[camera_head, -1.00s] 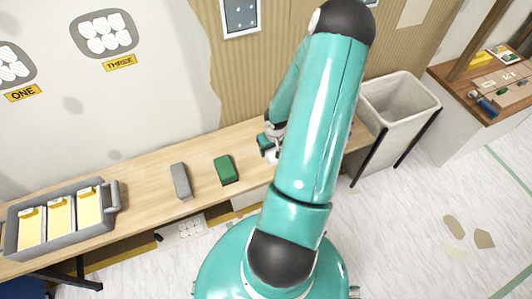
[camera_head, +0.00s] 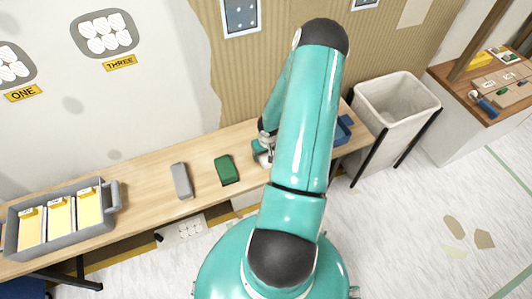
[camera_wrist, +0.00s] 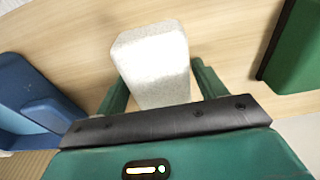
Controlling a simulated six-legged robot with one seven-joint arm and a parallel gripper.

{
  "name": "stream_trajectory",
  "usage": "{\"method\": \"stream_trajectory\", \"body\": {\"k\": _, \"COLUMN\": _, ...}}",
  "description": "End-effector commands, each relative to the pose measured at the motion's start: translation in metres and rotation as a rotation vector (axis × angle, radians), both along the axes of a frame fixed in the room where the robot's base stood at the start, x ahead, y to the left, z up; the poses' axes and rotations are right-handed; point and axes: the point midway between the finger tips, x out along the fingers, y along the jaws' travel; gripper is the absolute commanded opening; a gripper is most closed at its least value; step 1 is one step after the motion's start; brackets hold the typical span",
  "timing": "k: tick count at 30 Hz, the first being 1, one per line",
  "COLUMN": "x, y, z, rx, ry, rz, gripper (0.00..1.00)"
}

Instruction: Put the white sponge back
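The white sponge (camera_wrist: 155,68) is a pale block between my gripper's two green fingers in the wrist view. The fingers of my gripper (camera_wrist: 162,85) lie against its two sides. The sponge's near end is hidden behind the dark palm edge. In the head view my gripper (camera_head: 264,149) is low over the wooden table (camera_head: 135,172), and a bit of white sponge (camera_head: 262,159) shows under it. Whether the sponge touches the table is hard to tell.
A green sponge (camera_head: 226,169) lies just left of my gripper, then a grey sponge (camera_head: 181,180). A blue tray (camera_head: 344,130) is at the table's right end, also in the wrist view (camera_wrist: 35,108). A grey caddy (camera_head: 62,236) stands far left. A bin (camera_head: 395,108) is right.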

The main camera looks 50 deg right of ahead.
Motion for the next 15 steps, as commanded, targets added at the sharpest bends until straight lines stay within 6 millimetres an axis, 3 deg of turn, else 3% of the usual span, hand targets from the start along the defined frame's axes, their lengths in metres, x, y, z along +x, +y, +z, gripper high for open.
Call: {"method": "stream_trajectory", "body": {"k": 15, "x": -0.001, "y": 0.0001, "z": -0.0028, "rx": 0.002, "ry": 0.0, "rz": -0.002, "gripper": 0.81}}
